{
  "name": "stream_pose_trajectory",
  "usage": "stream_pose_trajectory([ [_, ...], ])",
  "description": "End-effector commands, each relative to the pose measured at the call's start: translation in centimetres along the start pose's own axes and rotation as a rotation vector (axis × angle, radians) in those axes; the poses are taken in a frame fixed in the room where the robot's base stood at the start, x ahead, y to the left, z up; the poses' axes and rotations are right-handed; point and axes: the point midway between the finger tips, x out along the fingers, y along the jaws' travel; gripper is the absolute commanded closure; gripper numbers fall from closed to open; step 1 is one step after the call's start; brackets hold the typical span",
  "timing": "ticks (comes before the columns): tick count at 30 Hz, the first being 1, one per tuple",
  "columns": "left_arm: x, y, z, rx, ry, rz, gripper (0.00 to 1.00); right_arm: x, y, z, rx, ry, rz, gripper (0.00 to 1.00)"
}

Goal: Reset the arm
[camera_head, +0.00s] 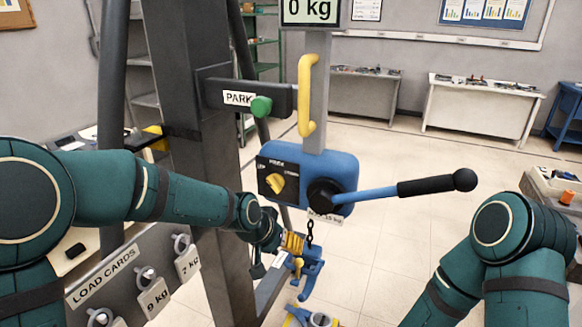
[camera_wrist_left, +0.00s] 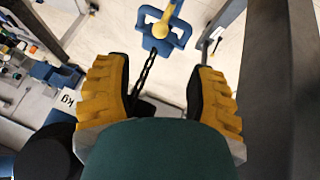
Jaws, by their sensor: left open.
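My left arm reaches in from the left in the head view. Its gripper (camera_head: 288,245) is below the blue hoist body (camera_head: 312,165), beside the hanging chain (camera_head: 309,232). In the left wrist view the yellow-padded fingers (camera_wrist_left: 160,78) are spread apart. The chain (camera_wrist_left: 144,76) runs through the space seen between them to a blue hook block (camera_wrist_left: 160,36); I cannot tell whether a finger touches it. The hook block (camera_head: 308,268) hangs just below the gripper in the head view. My right arm shows folded at the lower right; its gripper is out of frame.
A blue lever with black grip (camera_head: 425,186) sticks out right from the hoist. A yellow handle (camera_head: 306,95) and a PARK bar with green knob (camera_head: 261,106) are above. A grey post (camera_head: 190,90) and load-card board (camera_head: 125,285) stand near my left arm. Floor behind is clear.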

Motion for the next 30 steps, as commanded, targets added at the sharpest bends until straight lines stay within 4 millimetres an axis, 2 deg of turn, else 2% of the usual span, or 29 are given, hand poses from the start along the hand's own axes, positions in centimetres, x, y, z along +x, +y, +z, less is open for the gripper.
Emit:
stream_pose_trajectory([
  [2, 1.6, -0.8, 1.7, -0.021, -0.021, -0.002, 0.44, 0.3, 0.1, 0.1, 0.0, -0.001, 0.0, 0.2],
  [5, 4.7, -2.4, 5.4, -0.069, -0.055, -0.004, 0.44, 0.8, 0.3, 0.2, -0.001, -0.003, 0.0, 0.2],
  [8, 8.2, -4.3, 10.6, -0.139, -0.096, -0.009, 0.44, 1.5, 0.5, 0.4, -0.002, -0.006, 0.001, 0.2],
  [9, 9.4, -5.0, 12.9, -0.169, -0.114, -0.012, 0.44, 1.8, 0.6, 0.5, -0.002, -0.008, 0.001, 0.2],
  [12, 11.9, -6.4, 18.8, -0.247, -0.154, -0.02, 0.44, 2.4, 0.9, 0.7, -0.003, -0.011, 0.001, 0.2],
  [15, 13.5, -7.3, 24.4, -0.321, -0.192, -0.031, 0.44, 3.0, 1.1, 0.9, -0.004, -0.014, 0.002, 0.2],
  [18, 14.3, -7.6, 28.8, -0.381, -0.22, -0.041, 0.44, 3.4, 1.2, 1.0, -0.005, -0.016, 0.002, 0.2],
  [21, 14.5, -7.7, 31.7, -0.422, -0.239, -0.05, 0.44, 3.7, 1.3, 1.1, -0.005, -0.018, 0.002, 0.2],
  [24, 14.4, -7.7, 33.1, -0.443, -0.248, -0.054, 0.44, 3.8, 1.3, 1.2, -0.006, -0.018, 0.002, 0.2],
  [30, 14.4, -7.7, 33.4, -0.448, -0.247, -0.056, 0.44, 3.7, 1.3, 1.2, -0.006, -0.019, 0.002, 0.2],
])
